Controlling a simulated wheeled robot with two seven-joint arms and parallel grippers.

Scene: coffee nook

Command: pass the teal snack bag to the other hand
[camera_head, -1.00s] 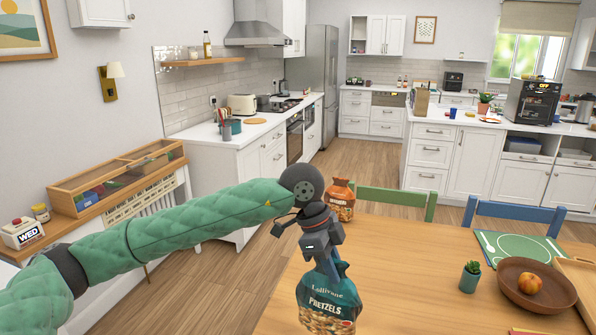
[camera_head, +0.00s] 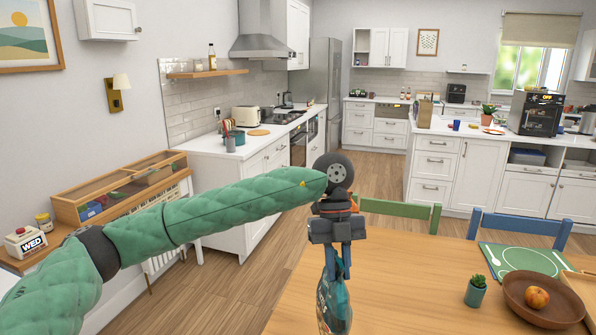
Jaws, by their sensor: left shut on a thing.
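The teal snack bag (camera_head: 334,300) hangs below my left gripper (camera_head: 337,272) at the near left part of the wooden table. My left gripper is shut on the bag's top and points down. The bag is turned nearly edge-on, so its printed front shows only in part. Whether its lower end touches the table cannot be told. My right gripper is not in view.
A small potted plant (camera_head: 476,291), a brown bowl (camera_head: 515,295) with an orange fruit and a green placemat (camera_head: 500,262) are at right. The table's middle (camera_head: 420,290) is clear.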

